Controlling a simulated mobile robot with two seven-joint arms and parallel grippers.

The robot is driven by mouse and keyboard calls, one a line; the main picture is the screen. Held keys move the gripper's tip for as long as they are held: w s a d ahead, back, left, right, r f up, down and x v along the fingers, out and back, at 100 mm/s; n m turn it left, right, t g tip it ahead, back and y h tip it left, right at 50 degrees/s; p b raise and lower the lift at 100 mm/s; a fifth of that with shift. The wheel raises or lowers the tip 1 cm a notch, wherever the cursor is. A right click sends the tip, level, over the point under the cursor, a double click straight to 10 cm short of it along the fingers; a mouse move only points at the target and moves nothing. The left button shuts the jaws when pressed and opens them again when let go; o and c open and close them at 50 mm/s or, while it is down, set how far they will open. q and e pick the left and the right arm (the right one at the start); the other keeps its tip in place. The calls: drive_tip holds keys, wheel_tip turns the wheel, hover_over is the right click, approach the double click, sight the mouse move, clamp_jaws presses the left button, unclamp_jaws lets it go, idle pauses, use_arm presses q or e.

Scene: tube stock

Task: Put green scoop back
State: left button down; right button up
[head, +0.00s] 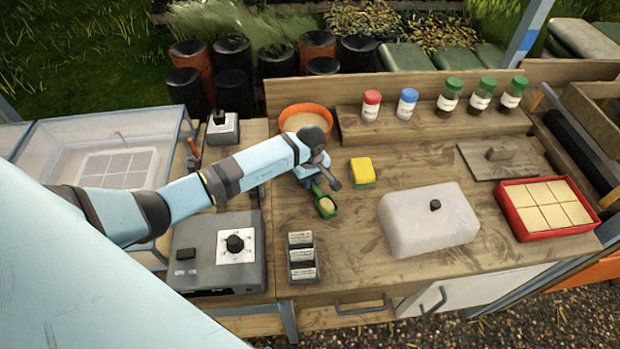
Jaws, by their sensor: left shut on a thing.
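The green scoop (332,213) is near the middle of the wooden bench, with something pale tan in its bowl. My left gripper (316,184) points down just behind it and is shut on its handle end, which the gripper mostly hides. I cannot tell whether the scoop touches the bench top. An orange bowl (289,113) with tan contents stands behind my left wrist, which overlaps its lower edge. My right gripper is not in view.
A yellow sponge (361,171) lies right of the gripper. Small labelled blocks (302,257) stand in front of the scoop. Several capped jars (448,97) stand on the raised shelf.

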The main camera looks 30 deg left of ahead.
use_arm(q)
drive_tip(key=shift+f, duration=0.2)
drive_tip(key=c, duration=1.1)
unclamp_jaws()
drive_tip(key=shift+r, duration=0.55)
wheel_tip(320, 180, up, 11)
drive_tip(key=b, duration=0.2)
drive_tip(key=shift+r, duration=0.15)
